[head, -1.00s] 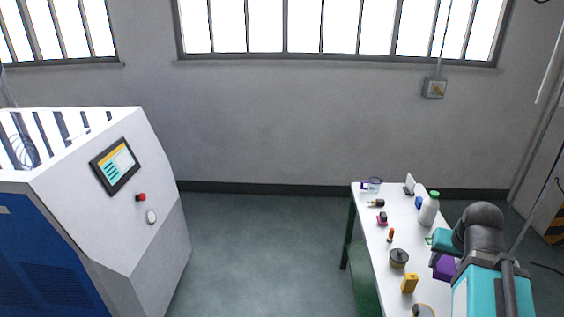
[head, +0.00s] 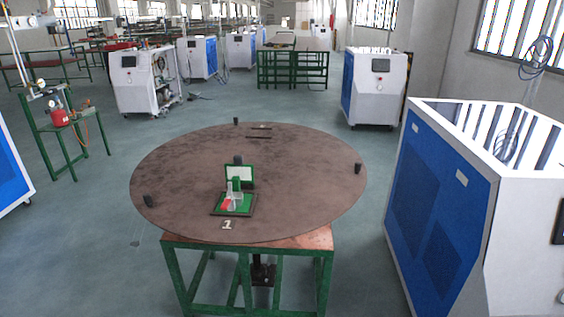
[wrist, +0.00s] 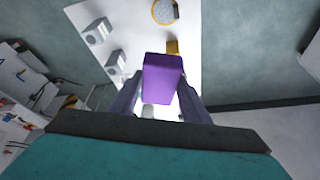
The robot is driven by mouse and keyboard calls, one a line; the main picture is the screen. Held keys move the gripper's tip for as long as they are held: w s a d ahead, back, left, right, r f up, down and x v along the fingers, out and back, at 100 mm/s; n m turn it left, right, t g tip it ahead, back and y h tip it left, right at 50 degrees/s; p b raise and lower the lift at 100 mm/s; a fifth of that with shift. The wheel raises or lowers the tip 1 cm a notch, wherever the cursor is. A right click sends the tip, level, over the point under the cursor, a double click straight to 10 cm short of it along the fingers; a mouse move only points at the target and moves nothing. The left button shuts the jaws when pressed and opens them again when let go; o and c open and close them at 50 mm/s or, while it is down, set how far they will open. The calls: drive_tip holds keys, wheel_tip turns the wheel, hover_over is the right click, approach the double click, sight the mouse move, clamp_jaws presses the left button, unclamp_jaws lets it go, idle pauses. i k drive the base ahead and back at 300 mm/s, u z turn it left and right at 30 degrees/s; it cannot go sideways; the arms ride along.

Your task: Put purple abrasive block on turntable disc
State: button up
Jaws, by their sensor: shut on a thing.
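The purple abrasive block (wrist: 162,77) is in my gripper (wrist: 160,97) in the wrist view, with a grey finger on each side of it. My gripper is shut on the block, and a white tabletop (wrist: 122,30) lies below it. The turntable disc (head: 300,180) is a large brown round plate on a green-legged stand in the head view. Neither my gripper nor the block shows in the head view.
A small green-and-white fixture (head: 238,182) stands on the disc near its front. Several short black posts stand near the rim. A blue-and-white machine (head: 440,200) stands to the right. Much of the disc surface is bare.

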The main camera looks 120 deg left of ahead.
sight(301, 186)
drive_tip(key=z, duration=0.05)
drive_tip(key=k, duration=0.15)
drive_tip(key=u, duration=3.2)
drive_tip(key=k, duration=0.15)
drive_tip(key=u, duration=1.6)
